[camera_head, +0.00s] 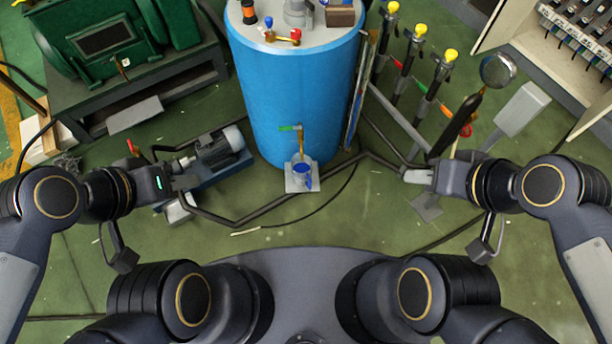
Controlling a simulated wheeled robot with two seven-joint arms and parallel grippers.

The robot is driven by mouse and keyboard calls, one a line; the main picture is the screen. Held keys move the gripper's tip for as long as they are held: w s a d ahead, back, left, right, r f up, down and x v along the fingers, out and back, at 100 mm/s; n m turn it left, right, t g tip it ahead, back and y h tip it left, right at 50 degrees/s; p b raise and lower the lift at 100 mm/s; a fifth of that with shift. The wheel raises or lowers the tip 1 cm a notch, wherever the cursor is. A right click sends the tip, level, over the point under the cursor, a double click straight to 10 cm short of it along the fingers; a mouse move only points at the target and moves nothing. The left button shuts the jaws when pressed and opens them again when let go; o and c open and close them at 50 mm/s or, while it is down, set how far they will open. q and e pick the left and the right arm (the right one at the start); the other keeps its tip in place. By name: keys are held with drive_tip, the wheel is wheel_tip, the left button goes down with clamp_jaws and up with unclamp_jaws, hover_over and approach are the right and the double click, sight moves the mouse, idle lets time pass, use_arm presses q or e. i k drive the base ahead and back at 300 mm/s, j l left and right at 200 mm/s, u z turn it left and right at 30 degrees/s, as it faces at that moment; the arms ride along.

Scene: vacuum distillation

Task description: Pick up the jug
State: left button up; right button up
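The jug (302,172) is small, with a blue top or blue contents. It stands on a light square base (291,186) on the floor at the foot of the blue tank, below a tap with a green handle (291,128). My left gripper (186,184) is to the left of the jug, well apart from it, in front of a small motor. My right gripper (414,177) is to the right of the jug, also well apart. Both appear empty, but their fingers are too small and blend with the pipes behind, so their opening is unclear.
The tall blue tank (290,90) stands behind the jug. Dark pipes (240,222) run along the floor on both sides. A motor (217,148) stands at left, and yellow-topped rods (410,60) stand at right. The green floor in front of the jug is mostly clear.

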sight(301, 171)
drive_tip(key=u, duration=5.05)
drive_tip(key=z, duration=5.05)
drive_tip(key=i+j+u, duration=0.15)
drive_tip(key=i+j, duration=0.2)
